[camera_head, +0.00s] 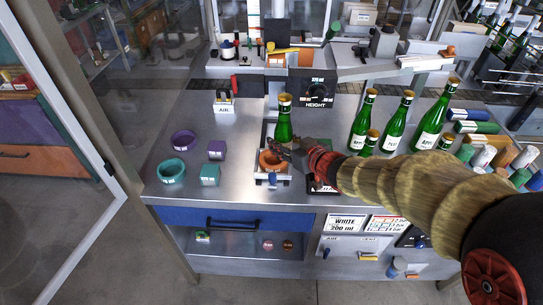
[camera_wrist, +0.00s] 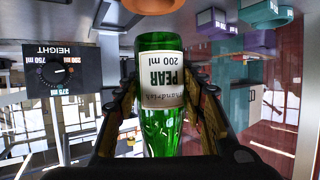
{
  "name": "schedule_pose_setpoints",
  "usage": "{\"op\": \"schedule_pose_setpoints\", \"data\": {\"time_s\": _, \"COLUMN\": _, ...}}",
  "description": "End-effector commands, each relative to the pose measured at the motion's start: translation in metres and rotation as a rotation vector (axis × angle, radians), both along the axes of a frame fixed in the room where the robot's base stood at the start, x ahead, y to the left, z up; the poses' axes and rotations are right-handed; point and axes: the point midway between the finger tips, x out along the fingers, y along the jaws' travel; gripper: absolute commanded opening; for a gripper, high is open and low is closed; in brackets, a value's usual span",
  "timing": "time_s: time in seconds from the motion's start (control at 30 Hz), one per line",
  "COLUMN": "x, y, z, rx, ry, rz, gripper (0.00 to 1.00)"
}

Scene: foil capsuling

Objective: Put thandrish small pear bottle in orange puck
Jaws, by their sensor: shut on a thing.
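The small pear bottle, green with a white label reading "PEAR 200 ml", is between the fingers of my gripper (camera_wrist: 160,112) in the wrist view (camera_wrist: 160,75). In the head view the bottle (camera_head: 284,125) stands upright with a gold cap, and my gripper (camera_head: 288,149) reaches it from the right. The orange puck (camera_head: 269,163) sits on a small fixture just in front of the bottle. Part of the puck (camera_wrist: 153,5) shows at the wrist view's top edge, apart from the bottle's base in the picture. The exact height gap is unclear.
Several other green bottles (camera_head: 399,122) stand to the right, near my arm. A purple ring puck (camera_head: 184,140), a teal ring puck (camera_head: 171,172) and matching blocks lie to the left. A height dial (camera_head: 318,90) stands behind. The metal table (camera_head: 235,185) has bare room at front left.

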Motion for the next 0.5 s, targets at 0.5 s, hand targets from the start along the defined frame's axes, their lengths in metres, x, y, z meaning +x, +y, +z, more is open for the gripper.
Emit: {"op": "schedule_pose_setpoints", "data": {"time_s": 0.5, "x": 0.052, "y": 0.027, "z": -0.056, "rx": 0.000, "ry": -0.003, "rz": -0.001, "gripper": 0.00}}
